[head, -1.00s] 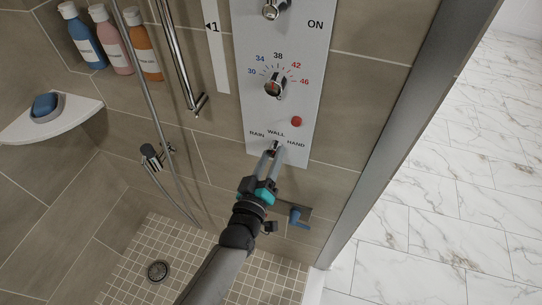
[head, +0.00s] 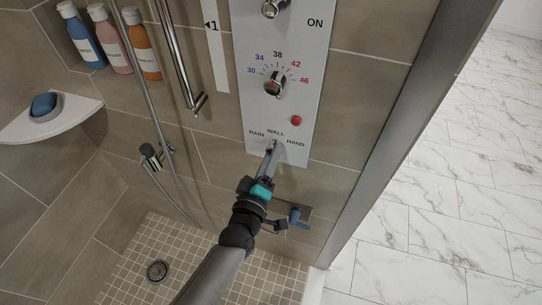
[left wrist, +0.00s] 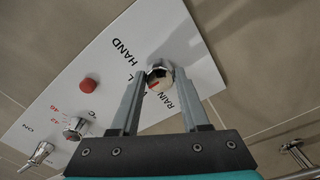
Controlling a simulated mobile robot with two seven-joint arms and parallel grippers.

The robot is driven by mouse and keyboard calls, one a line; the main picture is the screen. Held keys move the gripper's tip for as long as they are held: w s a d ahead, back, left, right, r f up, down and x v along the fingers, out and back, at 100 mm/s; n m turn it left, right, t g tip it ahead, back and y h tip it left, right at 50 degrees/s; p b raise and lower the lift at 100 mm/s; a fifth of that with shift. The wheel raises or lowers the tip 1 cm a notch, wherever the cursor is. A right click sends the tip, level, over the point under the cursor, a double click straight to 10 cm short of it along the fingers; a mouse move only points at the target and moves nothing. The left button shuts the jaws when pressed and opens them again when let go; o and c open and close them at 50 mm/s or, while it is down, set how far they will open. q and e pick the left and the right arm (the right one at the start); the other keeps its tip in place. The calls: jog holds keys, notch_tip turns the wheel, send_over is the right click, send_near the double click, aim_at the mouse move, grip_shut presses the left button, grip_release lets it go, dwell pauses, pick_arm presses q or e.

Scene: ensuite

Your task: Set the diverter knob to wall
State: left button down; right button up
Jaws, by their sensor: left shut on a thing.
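The diverter knob (left wrist: 160,76) is round and metallic, with a red mark on its face. It sits low on the white shower panel (head: 285,45), among the labels RAIN, WALL and HAND. In the left wrist view the red mark faces the WALL label, which a finger partly covers. My left gripper (head: 274,148) is shut on the knob, one finger on each side; it also shows in the left wrist view (left wrist: 158,82). In the head view the fingers hide most of the knob. My right gripper is not in view.
Above the knob are a red button (head: 296,120), a temperature knob (head: 275,84) and an upper knob (head: 272,9). A blue-handled fitting (head: 297,216) is on the wall close to my left wrist. A hose and hand shower (head: 150,152) hang to the left.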

pick_arm(q)
jog(key=shift+c, duration=1.9)
grip_release()
jog(key=v, duration=1.5)
jog(key=shift+p, duration=0.45)
jog(key=shift+s, duration=0.1)
